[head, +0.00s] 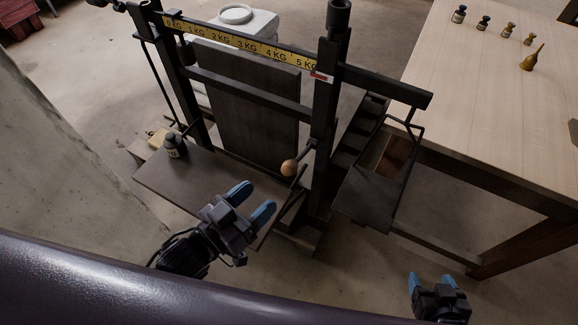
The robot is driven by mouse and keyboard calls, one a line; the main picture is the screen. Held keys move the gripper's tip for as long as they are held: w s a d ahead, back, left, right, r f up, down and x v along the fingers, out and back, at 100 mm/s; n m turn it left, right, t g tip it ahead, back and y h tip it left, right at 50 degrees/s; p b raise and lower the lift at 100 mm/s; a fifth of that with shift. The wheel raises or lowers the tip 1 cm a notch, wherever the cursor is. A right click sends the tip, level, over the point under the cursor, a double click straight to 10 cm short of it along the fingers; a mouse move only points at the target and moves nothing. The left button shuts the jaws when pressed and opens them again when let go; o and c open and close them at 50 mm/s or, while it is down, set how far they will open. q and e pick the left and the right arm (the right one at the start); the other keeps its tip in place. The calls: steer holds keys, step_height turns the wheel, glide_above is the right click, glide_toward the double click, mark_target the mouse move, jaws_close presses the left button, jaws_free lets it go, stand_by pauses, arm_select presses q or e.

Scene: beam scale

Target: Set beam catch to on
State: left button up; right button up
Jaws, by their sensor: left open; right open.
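The beam scale stands in the middle of the head view, with a yellow graduated beam (240,42) marked in KG across its top. A lever with a round wooden knob (289,168) sticks out from the dark right post (325,120); it looks like the beam catch, but I cannot read its setting. My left gripper (252,198) is open and empty, with blue fingertips below and left of the knob, apart from it. My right gripper (429,280) is open and empty at the bottom right, well away from the scale.
A dark weight (174,146) stands on the scale's left platform (165,185). A hanging pan (368,195) is on the right. A wooden table (480,100) at right bears several small weights and a brass pointed piece (532,58). A white container (236,16) stands behind.

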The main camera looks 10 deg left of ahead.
mark_target(284, 174)
arm_select(q)
steer(key=x, duration=1)
steer(key=shift+c, duration=0.3)
jaws_close()
